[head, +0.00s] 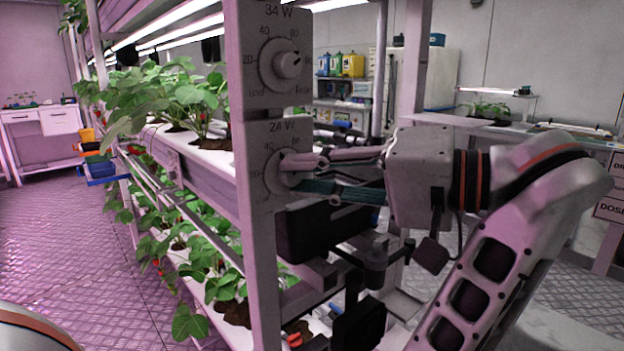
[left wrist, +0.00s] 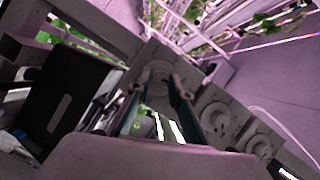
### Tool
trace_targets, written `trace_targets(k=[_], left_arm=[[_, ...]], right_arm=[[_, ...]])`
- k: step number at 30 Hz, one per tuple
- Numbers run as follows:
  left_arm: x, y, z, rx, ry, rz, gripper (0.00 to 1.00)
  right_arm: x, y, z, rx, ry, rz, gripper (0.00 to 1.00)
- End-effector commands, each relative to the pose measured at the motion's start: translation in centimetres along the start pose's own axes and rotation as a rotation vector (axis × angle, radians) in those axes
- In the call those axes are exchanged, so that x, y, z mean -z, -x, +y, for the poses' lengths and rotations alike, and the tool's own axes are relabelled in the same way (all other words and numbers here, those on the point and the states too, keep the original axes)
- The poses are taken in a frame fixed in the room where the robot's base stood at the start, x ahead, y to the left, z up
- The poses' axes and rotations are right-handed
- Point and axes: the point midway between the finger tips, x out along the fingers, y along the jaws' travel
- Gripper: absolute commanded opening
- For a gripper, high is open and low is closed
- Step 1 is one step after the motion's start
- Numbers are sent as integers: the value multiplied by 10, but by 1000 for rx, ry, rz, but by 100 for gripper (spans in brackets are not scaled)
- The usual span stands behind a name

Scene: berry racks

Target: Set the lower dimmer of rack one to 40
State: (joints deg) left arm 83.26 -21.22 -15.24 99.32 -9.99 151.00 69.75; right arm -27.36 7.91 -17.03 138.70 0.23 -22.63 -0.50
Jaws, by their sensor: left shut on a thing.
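The lower dimmer (head: 271,178) is on the rack's front post, under a panel reading 24 W. Its scale shows 40 and 60 above the knob. My left gripper (head: 290,173) reaches in from the right and is shut on the knob, its fingers above and below it. In the left wrist view, the fingers (left wrist: 160,82) point at the dimmer's plate (left wrist: 153,60). My right gripper is not in view.
The upper dimmer (head: 284,64), reading 34 W, sits above on the same post. Strawberry plants (head: 190,95) fill the rack's shelves to the left. A dark box (head: 305,232) hangs just below my left gripper. Open floor (head: 75,235) lies at the left.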

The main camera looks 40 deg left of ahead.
Motion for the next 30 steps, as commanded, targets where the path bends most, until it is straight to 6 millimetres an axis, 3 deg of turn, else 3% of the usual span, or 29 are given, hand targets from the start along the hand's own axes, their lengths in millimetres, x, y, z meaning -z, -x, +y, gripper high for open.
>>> trace_targets(k=[22, 23, 24, 30], left_arm=[[-1, -1, 0, -31, 77, -5, 0], [-1, -1, 0, -32, 76, -5, 28], [-1, -1, 0, -32, 76, -5, 37], [0, 0, 0, -32, 76, -4, 37]], right_arm=[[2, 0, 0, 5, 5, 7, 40], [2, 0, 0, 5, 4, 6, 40], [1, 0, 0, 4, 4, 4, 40], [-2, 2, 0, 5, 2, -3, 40]])
